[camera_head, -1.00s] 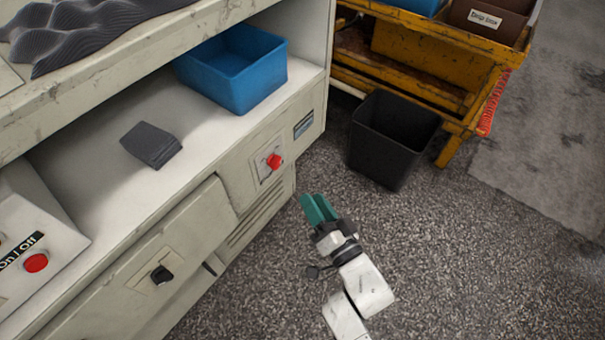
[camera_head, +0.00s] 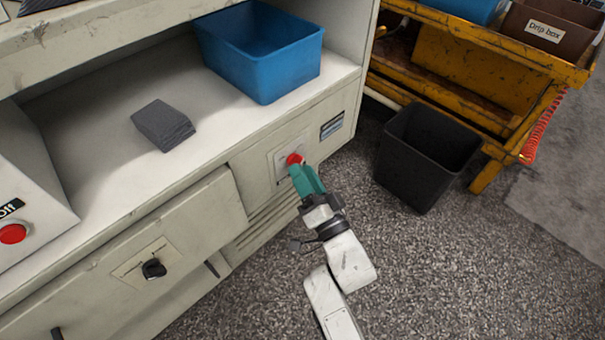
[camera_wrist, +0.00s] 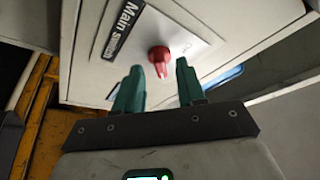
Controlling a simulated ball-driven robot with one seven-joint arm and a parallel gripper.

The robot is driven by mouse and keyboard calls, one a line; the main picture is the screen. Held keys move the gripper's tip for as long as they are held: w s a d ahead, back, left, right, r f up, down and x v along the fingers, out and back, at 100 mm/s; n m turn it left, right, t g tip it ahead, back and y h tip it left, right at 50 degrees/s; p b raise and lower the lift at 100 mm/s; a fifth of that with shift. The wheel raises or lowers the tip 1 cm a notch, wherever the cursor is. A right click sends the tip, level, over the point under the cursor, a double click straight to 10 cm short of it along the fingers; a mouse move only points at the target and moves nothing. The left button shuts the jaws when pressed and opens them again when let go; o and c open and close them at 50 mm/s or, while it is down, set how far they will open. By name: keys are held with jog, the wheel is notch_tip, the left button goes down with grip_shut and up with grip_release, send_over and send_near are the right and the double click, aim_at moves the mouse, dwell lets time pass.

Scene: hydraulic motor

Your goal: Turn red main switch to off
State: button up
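The red main switch (camera_head: 294,159) is a round red knob on a pale plate on the front of the grey cabinet (camera_head: 245,165). In the wrist view the red knob (camera_wrist: 160,57) shows beside a black "Main switch" label (camera_wrist: 124,28). My gripper (camera_head: 306,178) has green fingers and is right in front of the switch. In the wrist view my gripper (camera_wrist: 160,85) is open, with one finger on each side of the knob's lower part in the picture. The fingertips look just short of the knob; I cannot tell whether they touch it.
A black bin (camera_head: 425,155) stands on the floor to the right, by a yellow rack (camera_head: 480,80). A blue box (camera_head: 262,55) and a grey stack (camera_head: 163,126) lie on the shelf. A black knob (camera_head: 153,269) sticks out lower left. The floor in front is clear.

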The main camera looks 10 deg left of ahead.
jog(key=shift+w+a+r, duration=0.2)
jog(key=shift+w+a, duration=0.2)
jog(key=shift+w, duration=0.1)
jog(key=shift+c, duration=0.4)
grip_shut()
